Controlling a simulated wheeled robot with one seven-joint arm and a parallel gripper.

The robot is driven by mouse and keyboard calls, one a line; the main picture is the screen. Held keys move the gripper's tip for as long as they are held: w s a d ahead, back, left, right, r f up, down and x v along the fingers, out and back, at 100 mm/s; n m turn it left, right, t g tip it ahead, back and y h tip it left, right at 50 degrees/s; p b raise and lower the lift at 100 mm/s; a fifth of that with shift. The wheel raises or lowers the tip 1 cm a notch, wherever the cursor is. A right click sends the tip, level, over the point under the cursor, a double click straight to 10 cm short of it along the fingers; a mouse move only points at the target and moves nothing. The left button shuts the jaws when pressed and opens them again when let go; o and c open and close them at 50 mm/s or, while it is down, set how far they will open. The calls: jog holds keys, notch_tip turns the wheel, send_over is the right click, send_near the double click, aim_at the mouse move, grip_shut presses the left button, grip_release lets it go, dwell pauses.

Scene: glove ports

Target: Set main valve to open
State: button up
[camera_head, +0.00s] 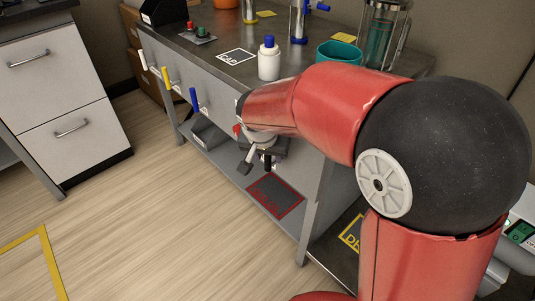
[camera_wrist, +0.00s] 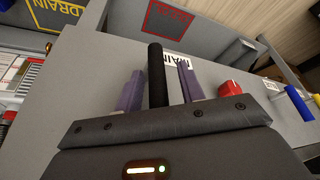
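The main valve's black handle (camera_wrist: 156,75) stands up between the fingers of my gripper (camera_wrist: 160,68) in the wrist view. The two purple-grey fingers are apart, with a visible gap on each side of the handle. A white label (camera_wrist: 174,59) reading MAIN is on the grey panel just behind, partly covered by a finger. In the head view my gripper (camera_head: 258,162) is in front of the bench's front panel, below the bench top. There my arm hides most of the main valve.
A red knob (camera_wrist: 231,88) is right of my gripper. Blue (camera_head: 194,99), yellow (camera_head: 167,77) and white (camera_head: 143,60) handles line the panel further left. A white bottle (camera_head: 268,64) and teal cup (camera_head: 338,53) stand on the bench top (camera_head: 213,54). The floor in front is clear.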

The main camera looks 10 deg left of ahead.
jog(key=v, duration=0.7)
jog(key=shift+r, duration=0.2)
jog(key=shift+s, duration=0.1)
